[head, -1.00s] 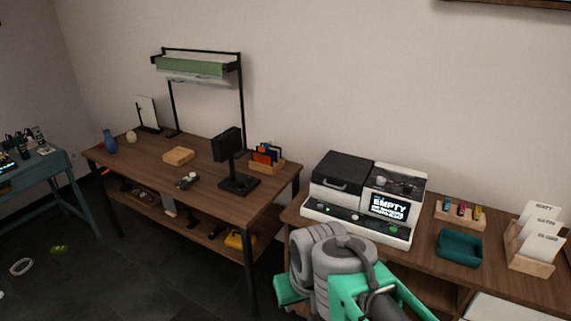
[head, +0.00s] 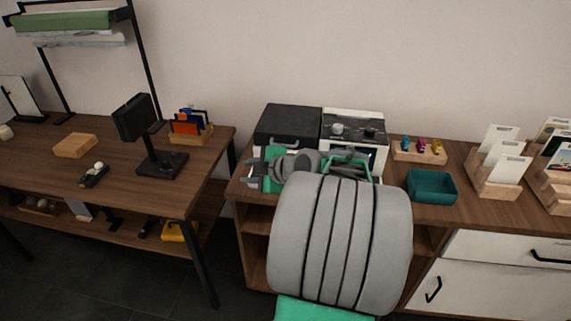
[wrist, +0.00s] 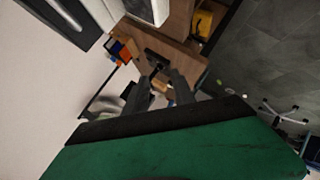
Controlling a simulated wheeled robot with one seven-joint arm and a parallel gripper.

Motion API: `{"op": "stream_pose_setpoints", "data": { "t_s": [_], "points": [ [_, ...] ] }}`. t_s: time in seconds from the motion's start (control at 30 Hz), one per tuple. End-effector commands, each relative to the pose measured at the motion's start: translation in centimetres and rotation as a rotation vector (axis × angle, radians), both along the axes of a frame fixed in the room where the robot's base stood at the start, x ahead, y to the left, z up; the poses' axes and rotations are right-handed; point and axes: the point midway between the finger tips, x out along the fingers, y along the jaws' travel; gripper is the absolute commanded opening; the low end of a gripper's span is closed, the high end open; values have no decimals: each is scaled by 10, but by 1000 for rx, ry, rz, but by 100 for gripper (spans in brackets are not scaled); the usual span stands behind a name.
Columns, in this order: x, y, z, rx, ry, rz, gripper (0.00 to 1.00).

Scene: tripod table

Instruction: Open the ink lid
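The printer-like machine stands on the wooden cabinet against the wall. Its left part has a black lid (head: 287,121), which looks shut. Its right part is a white housing (head: 374,116) with a dark top panel (head: 353,130) bearing round knobs. I cannot tell which cover is the ink lid. My arm hides most of the machine's front and screen. My gripper is in front of the machine's left front, apart from the lid as far as I can see. In the wrist view my gripper (wrist: 157,88) has its two dark fingers apart with nothing between them.
A teal tray (head: 432,186), a wooden holder (head: 419,151) with small coloured bottles and card racks (head: 497,172) stand right of the machine. A desk (head: 120,178) with a black stand (head: 150,140) is to the left, with a floor gap between.

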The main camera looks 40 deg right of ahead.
Motion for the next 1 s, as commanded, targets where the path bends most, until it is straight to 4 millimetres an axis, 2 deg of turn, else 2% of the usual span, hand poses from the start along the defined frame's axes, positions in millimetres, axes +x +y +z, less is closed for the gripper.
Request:
{"op": "stream_pose_setpoints", "data": {
  "t_s": [0.03, 0.1, 0.2, 0.23, 0.3, 0.37, 0.6, 0.73, 1.0],
  "points": [
    [-11, -43, -16, -84, -99, -14, 31],
    [-27, -86, -10, -219, -227, -23, 31],
    [-49, -125, 1, -365, -338, -53, 31],
    [-54, -131, 3, -393, -355, -60, 31],
    [-59, -140, 8, -434, -381, -68, 31],
    [-55, -142, 10, -444, -388, -69, 31],
    [-11, -145, 5, -442, -386, -65, 31],
    [8, -148, 1, -443, -385, -66, 31],
    [15, -150, -1, -443, -384, -68, 31]
  ]
}}
